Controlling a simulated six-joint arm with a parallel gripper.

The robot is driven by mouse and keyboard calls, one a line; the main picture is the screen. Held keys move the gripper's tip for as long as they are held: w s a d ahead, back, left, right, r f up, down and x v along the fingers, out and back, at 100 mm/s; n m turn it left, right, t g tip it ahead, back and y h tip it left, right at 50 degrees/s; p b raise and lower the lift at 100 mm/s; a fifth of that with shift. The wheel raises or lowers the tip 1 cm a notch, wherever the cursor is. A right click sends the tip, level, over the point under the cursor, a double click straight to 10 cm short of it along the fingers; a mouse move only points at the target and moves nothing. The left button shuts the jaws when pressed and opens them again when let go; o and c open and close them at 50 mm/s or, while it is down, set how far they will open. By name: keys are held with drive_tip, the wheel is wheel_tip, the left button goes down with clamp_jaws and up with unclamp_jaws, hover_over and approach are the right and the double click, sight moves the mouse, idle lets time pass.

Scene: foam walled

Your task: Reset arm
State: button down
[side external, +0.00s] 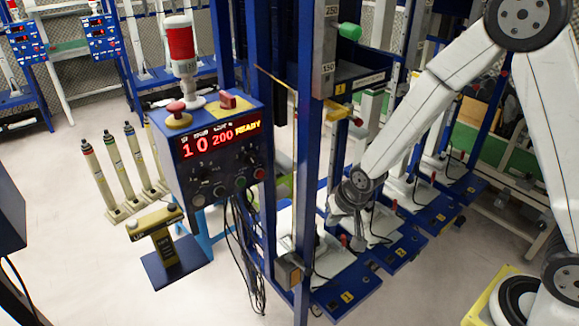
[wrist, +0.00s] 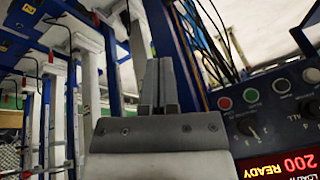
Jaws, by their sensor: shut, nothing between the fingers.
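My gripper (side external: 357,240) hangs at the end of my white arm, right of a blue upright post in the side view, above the numbered blue bases. In the wrist view my gripper (wrist: 158,68) has its two grey fingers together, with nothing held between them. A blue post (wrist: 176,60) stands just right of the fingers in that view; I cannot tell how far the fingertips are from it.
A control box (side external: 215,150) reads "10 200 READY" and carries a red signal lamp (side external: 180,45). Cables hang below it. Numbered blue bases (side external: 347,296) stand in a row. Beige posts (side external: 100,175) and a small pedestal (side external: 165,245) stand left, with open floor around them.

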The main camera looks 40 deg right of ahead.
drive_tip(key=s+d+r+n+g, duration=0.1)
drive_tip(key=s+d+r+n, duration=0.3)
drive_tip(key=s+r, duration=0.3)
drive_tip(key=s, duration=0.4)
drive_tip(key=shift+s+d+r+g, duration=0.2)
drive_tip(key=shift+s+r+g, duration=0.15)
drive_tip(key=shift+s+g, duration=0.05)
drive_tip(key=shift+w+n, duration=0.1)
drive_tip(key=shift+n, duration=0.2)
drive_tip(key=w+a+f+n+g, duration=0.1)
drive_tip(key=w+a+f+n, duration=0.3)
drive_tip(key=w+n, duration=0.3)
drive_tip(key=w+a+f+n+g, duration=0.1)
drive_tip(key=w+a+f+n, duration=0.3)
drive_tip(key=w+n, duration=0.3)
drive_tip(key=shift+a+f+n+g, duration=0.35)
drive_tip(key=shift+f+n, duration=0.55)
drive_tip(key=shift+n, duration=1)
